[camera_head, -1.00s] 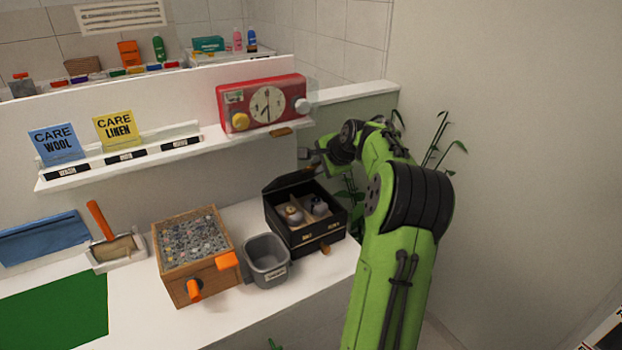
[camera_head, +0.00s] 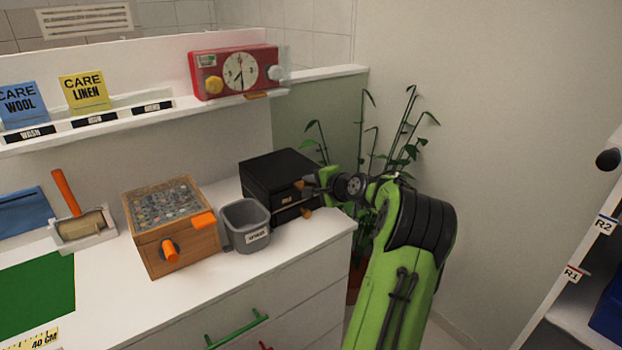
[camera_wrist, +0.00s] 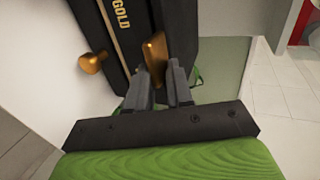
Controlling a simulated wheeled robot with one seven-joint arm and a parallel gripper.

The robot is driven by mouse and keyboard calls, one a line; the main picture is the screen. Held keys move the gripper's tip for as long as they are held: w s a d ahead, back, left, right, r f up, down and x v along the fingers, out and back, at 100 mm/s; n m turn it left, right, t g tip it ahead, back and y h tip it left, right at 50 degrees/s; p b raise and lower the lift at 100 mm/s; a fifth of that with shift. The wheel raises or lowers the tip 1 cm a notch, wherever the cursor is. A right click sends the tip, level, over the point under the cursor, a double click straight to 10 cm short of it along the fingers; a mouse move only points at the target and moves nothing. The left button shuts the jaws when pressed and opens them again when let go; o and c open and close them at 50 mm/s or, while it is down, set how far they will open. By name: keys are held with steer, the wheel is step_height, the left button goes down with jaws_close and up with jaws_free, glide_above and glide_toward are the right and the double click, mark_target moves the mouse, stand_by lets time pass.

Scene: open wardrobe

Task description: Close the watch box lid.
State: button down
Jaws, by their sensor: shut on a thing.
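The black watch box (camera_head: 268,178) stands on the white counter near its right end, and its lid (camera_head: 284,167) is down over the box. In the wrist view its dark front (camera_wrist: 125,35) shows gold lettering, a round brass knob (camera_wrist: 92,62) and a brass tab (camera_wrist: 155,52). My gripper (camera_head: 312,187) is at the front right of the box. In the wrist view, my gripper (camera_wrist: 162,84) has its fingers shut on the brass tab. The inside of the box is hidden by the lid.
A grey bin (camera_head: 246,224) stands just left of the box, with a wooden box with orange handles (camera_head: 172,230) beyond it. A red timer (camera_head: 236,72) sits on the shelf above. A plant (camera_head: 388,150) stands behind my arm at right.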

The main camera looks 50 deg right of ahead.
steer(key=shift+s+a+f, duration=0.1)
steer(key=shift+f, duration=0.8)
steer(key=c, duration=1.2)
jaws_free()
steer(key=shift+f, duration=0.1)
steer(key=p+v, duration=0.3)
steer(key=v, duration=1.2)
steer(key=shift+s+r, duration=0.2)
steer(key=shift+r, duration=0.3)
